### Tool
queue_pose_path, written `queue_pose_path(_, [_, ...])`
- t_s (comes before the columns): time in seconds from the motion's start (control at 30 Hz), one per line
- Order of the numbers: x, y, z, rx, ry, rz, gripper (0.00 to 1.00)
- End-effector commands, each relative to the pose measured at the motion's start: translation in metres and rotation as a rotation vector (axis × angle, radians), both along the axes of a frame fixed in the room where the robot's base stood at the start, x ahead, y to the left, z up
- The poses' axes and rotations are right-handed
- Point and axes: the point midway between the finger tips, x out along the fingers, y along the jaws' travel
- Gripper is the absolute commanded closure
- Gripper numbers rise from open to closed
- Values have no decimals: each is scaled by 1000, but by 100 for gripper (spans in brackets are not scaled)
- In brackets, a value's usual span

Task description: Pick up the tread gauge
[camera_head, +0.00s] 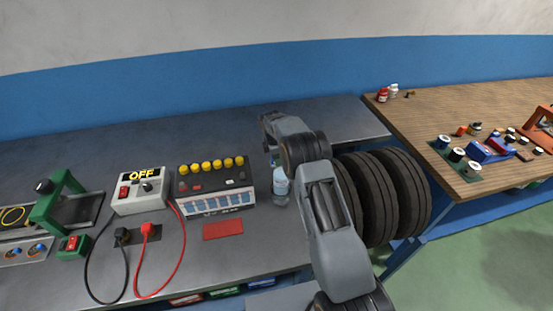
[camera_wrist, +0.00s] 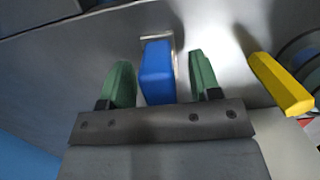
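In the wrist view a blue block-shaped thing (camera_wrist: 157,72), which looks like the tread gauge, lies on a grey metal surface. A thin metal frame or bar shows at its far end. My gripper (camera_wrist: 163,78) is open, with one green finger on each side of the blue body. A gap shows on the right side and a narrower one on the left, so it does not look gripped. In the head view my arm covers this spot, and I cannot make out the gauge or my fingertips there.
A yellow-handled thing (camera_wrist: 282,84) lies to the right of my gripper in the wrist view. A control box (camera_head: 139,192) and a button panel (camera_head: 214,187) stand left.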

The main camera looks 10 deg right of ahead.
Motion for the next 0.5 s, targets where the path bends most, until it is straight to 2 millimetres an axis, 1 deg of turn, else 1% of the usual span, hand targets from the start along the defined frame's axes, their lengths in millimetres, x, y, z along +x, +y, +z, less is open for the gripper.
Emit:
queue_pose_path(0.03, [0,0,0,0,0,0,46])
queue_pose_path(0.07, [0,0,0,0,0,0,49])
queue_pose_path(0.5, [0,0,1,0,0,0,91])
